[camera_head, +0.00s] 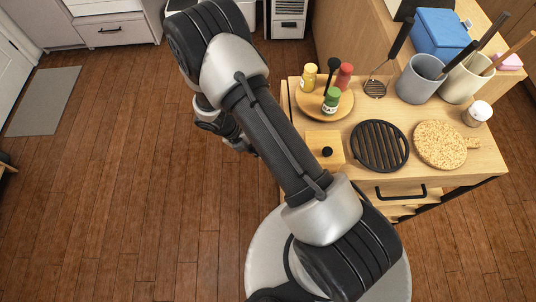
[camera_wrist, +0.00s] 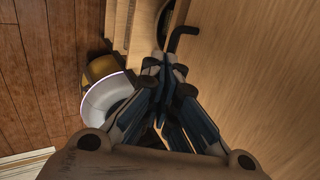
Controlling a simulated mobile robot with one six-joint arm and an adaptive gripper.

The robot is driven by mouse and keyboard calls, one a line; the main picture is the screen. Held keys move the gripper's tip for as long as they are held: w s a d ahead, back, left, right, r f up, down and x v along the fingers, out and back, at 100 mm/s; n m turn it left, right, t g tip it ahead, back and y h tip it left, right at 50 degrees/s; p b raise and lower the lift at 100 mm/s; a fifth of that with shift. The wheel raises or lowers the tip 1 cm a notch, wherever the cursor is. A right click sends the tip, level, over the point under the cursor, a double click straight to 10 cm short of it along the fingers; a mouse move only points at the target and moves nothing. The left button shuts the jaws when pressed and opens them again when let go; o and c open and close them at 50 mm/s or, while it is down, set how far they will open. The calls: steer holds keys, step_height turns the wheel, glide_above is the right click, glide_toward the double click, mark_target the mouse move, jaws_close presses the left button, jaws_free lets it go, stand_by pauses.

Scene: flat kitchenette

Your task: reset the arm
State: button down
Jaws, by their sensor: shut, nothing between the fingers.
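My arm (camera_head: 275,140) rises from the base at the lower middle of the head view and reaches up and left over the wooden floor. Its forearm and wrist fold down behind the upper link, so my gripper is hidden in the head view. In the wrist view my gripper (camera_wrist: 165,68) shows with its dark fingers together, shut and empty. Its tips appear near a light wooden surface with a dark handle (camera_wrist: 184,36); I cannot tell the gap between them.
A wooden cabinet right of my arm carries a trivet (camera_head: 380,146), a cork board (camera_head: 440,144), a wooden box (camera_head: 325,146), a round tray (camera_head: 312,106) with bottles, and utensil pots (camera_head: 419,80). The floor (camera_head: 110,190) at left is clear apart from a grey mat (camera_head: 44,101).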

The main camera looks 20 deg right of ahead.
steer(key=shift+w+a+r, duration=0.25)
steer(key=shift+a+r, duration=0.4)
steer(key=shift+w+a+r, duration=0.25)
steer(key=shift+a+r, duration=0.4)
steer(key=s+d+r+m+t+y, duration=0.1)
steer(key=s+r+m, duration=0.1)
steer(key=r+m, duration=0.85)
steer(key=s+d+r+m+t+y, duration=0.15)
steer(key=r+m, duration=0.35)
steer(key=r, duration=1)
steer(key=s+r+m+t+y, duration=0.3)
steer(key=s+r+m+t, duration=0.1)
steer(key=s+r+m, duration=0.8)
steer(key=shift+s+a+m, duration=0.35)
steer(key=shift+s+m, duration=1.1)
steer(key=shift+m, duration=0.8)
